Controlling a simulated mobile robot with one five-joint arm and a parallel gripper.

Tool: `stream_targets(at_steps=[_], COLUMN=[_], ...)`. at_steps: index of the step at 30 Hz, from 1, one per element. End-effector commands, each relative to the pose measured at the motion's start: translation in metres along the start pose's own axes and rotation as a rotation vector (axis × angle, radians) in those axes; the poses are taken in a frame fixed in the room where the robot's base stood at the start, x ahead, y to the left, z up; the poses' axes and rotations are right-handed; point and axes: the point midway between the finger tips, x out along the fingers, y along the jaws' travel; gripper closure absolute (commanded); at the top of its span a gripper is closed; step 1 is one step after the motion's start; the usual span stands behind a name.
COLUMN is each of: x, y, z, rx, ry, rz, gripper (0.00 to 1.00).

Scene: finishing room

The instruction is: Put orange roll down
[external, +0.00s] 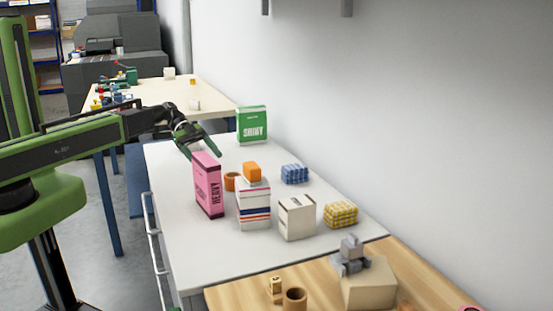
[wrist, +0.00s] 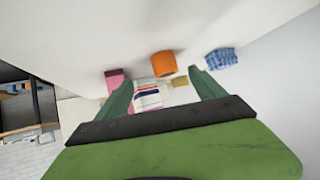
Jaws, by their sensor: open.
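A ring-shaped orange roll (external: 231,182) stands on the white table (external: 205,262), partly hidden behind the pink HEAVY box (external: 207,186). An orange shape in the wrist view (wrist: 164,63), which looks like this roll, is ahead of my fingers and apart from them. My gripper (external: 202,152) is open and empty above the far left part of the table, behind the pink box. Its two green fingers are spread in the wrist view (wrist: 164,92).
A green SHINY box (external: 252,125) stands near the wall. A blue checkered packet (external: 295,174), a white box (external: 297,217) and a yellow checkered packet (external: 340,215) stand to the right. Bare white tabletop lies at the front left. A wooden table (external: 240,296) adjoins in front.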

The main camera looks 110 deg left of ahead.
Motion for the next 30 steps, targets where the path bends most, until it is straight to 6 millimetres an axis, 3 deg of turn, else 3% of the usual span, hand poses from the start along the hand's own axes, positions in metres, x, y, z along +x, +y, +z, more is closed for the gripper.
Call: stream_targets(at_steps=[1,6,10,13,24,30], x=[-0.005,-0.031,-0.031,-0.015,0.072,0.087], y=[0.003,0.002,0.001,0.000,-0.008,-0.010], z=[0.019,0.016,0.012,0.011,-0.005,-0.011], rx=[-0.052,-0.133,-0.137,-0.136,-0.133,-0.134], ry=[0.065,0.188,0.195,0.194,0.192,0.192], rz=[-0.037,-0.086,-0.087,-0.084,-0.083,-0.085], gripper=[0.21,0.21,0.21,0.21,0.21,0.21])
